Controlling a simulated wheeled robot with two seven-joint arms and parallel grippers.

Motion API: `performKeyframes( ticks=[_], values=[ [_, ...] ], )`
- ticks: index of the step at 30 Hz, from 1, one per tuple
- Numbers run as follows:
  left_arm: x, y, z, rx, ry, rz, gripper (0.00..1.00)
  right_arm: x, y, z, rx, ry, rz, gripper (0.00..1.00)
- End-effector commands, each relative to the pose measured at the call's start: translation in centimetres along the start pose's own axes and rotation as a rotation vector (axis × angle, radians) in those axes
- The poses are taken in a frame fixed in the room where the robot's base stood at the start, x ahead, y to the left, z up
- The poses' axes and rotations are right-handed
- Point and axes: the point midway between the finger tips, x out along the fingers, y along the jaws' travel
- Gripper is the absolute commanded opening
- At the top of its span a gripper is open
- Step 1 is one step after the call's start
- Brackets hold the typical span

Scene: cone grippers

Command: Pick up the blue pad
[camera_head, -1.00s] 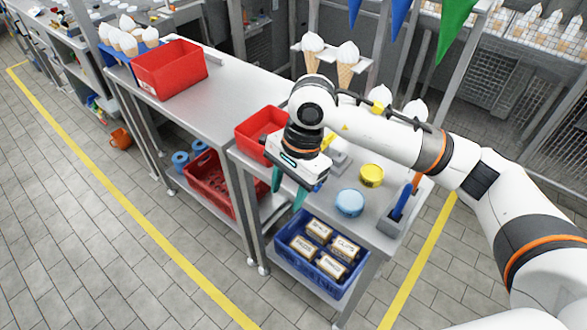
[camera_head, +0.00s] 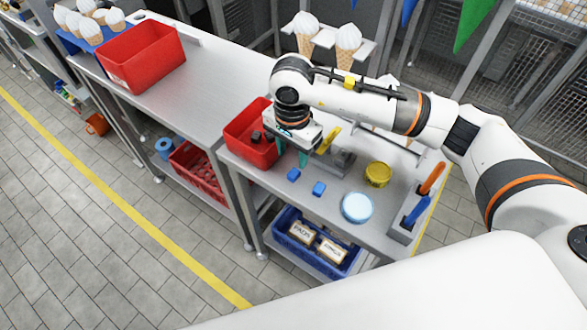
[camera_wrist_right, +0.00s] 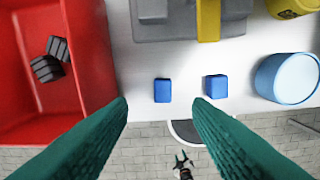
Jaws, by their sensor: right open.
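Two small blue pads lie on the grey table top (camera_head: 335,208), one on the left (camera_head: 293,174) and one on the right (camera_head: 319,189). In the right wrist view the left pad (camera_wrist_right: 163,90) is roughly centred between the fingertips, and the right pad (camera_wrist_right: 215,86) lies just beyond the right fingertip. My right gripper (camera_head: 292,156) points down above the table beside the red bin. Its green fingers are open and empty, and they also show in the right wrist view (camera_wrist_right: 160,104). My left gripper is out of view.
A red bin (camera_head: 238,142) with dark blocks stands left of the pads. A grey device with a yellow handle (camera_head: 328,139) is behind them. A light blue round tub (camera_head: 357,208) and a yellow tin (camera_head: 378,174) stand to the right. The table's front edge is close.

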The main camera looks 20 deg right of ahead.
Motion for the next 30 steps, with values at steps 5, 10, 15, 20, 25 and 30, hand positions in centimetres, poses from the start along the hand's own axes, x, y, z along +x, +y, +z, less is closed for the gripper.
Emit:
performKeyframes(
  ticks=[5, 10, 15, 20, 25, 30],
  values=[
    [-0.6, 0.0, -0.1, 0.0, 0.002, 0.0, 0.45, 1.2, -0.1, -0.1, 0.0, 0.001, 0.0, 0.45],
    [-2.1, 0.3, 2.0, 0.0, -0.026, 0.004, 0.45, 3.2, -0.6, -0.2, 0.0, 0.003, -0.004, 0.45],
    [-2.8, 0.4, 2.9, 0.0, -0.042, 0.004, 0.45, 5.6, -0.7, -0.3, 0.0, 0.002, -0.001, 0.45],
    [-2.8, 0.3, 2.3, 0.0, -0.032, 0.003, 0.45, 6.4, -0.7, -0.2, 0.0, 0.0, 0.001, 0.45],
    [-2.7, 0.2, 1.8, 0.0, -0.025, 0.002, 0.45, 6.3, -0.7, -0.2, 0.0, 0.0, 0.001, 0.42],
    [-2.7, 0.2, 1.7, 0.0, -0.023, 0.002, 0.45, 6.3, -0.6, -0.2, 0.0, 0.0, 0.001, 0.14]
  ],
)
